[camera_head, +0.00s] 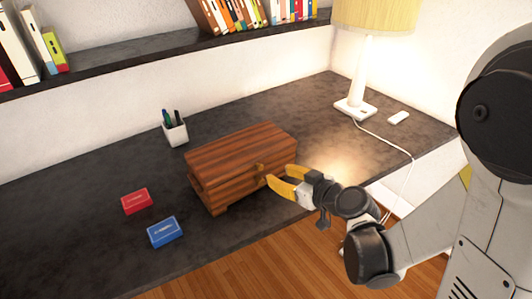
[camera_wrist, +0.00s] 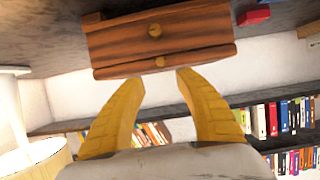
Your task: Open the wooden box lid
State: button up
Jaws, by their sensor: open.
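The brown wooden box (camera_head: 238,174) stands on the dark desk, its lid (camera_head: 240,146) shut. A small round knob (camera_head: 260,168) shows on its front near the lid. In the wrist view, which is upside down, the box (camera_wrist: 110,45) fills the top middle, with one knob (camera_wrist: 155,30) on the body and another (camera_wrist: 159,61) on the lid's edge. My gripper (camera_head: 277,176) is open and empty in front of the box's right front side. In the wrist view my gripper's yellow fingertips (camera_wrist: 160,78) are spread either side of the lid knob; contact cannot be told.
A red box (camera_head: 136,201) and a blue box (camera_head: 164,232) lie left of the wooden box. A pen cup (camera_head: 175,132) stands behind it. A lamp (camera_head: 366,80) and its cord are at the right back. Bookshelves line the wall. The desk's left part (camera_head: 50,215) is clear.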

aim_at(261, 167)
jog(key=b+x, duration=0.2)
jog(key=x, duration=0.6)
jog(key=shift+w+a+f+b, duration=0.15)
jog(key=shift+a+f+b, duration=0.1)
jog(key=shift+f+b, duration=0.05)
jog(key=shift+w+a+f, duration=0.15)
jog(key=shift+w+a, duration=0.2)
jog(key=shift+w, duration=0.2)
grip_shut()
